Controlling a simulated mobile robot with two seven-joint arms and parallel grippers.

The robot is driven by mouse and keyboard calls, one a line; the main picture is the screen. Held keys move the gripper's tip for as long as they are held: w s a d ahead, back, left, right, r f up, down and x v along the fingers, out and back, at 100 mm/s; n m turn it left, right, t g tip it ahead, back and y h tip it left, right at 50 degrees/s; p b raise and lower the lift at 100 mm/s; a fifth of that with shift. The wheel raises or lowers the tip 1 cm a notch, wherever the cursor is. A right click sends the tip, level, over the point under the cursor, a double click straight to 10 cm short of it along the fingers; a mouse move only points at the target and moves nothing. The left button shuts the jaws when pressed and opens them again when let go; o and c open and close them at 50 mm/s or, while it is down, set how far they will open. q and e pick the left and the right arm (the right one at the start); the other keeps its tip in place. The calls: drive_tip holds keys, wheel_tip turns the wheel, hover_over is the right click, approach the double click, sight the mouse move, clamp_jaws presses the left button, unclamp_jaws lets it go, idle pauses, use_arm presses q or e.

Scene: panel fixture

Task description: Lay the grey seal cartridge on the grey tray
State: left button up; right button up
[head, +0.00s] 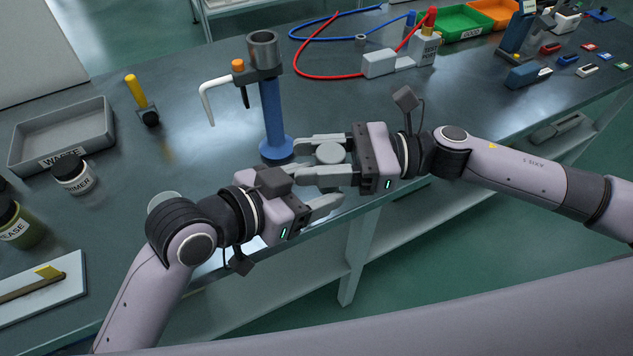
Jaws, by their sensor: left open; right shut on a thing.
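The grey seal cartridge (331,153) is a short, round, light grey piece between the fingers of my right gripper (306,158). My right gripper is shut on it, above the front edge of the bench near the middle of the head view. My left gripper (333,188) is open, just below and left of the cartridge. Its fingers overlap the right gripper's lower finger in the picture, so I cannot tell whether they touch. A grey tray (102,135) labelled WASTE stands empty at the left of the bench.
A blue post (272,118) with a grey ring, hex key and orange-topped tool stands just behind the grippers. A primer jar (73,175) and a yellow-handled tool (134,92) are near the tray. A white board (45,290) lies front left. Red and blue hoses lie behind.

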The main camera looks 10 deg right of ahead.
use_arm(q)
drive_tip(key=shift+w+d+f, duration=0.2)
drive_tip(key=shift+d, duration=0.2)
clamp_jaws()
use_arm(e)
drive_tip(key=o, duration=1.2)
drive_tip(key=shift+o, duration=0.2)
drive_tip(key=shift+s, duration=0.1)
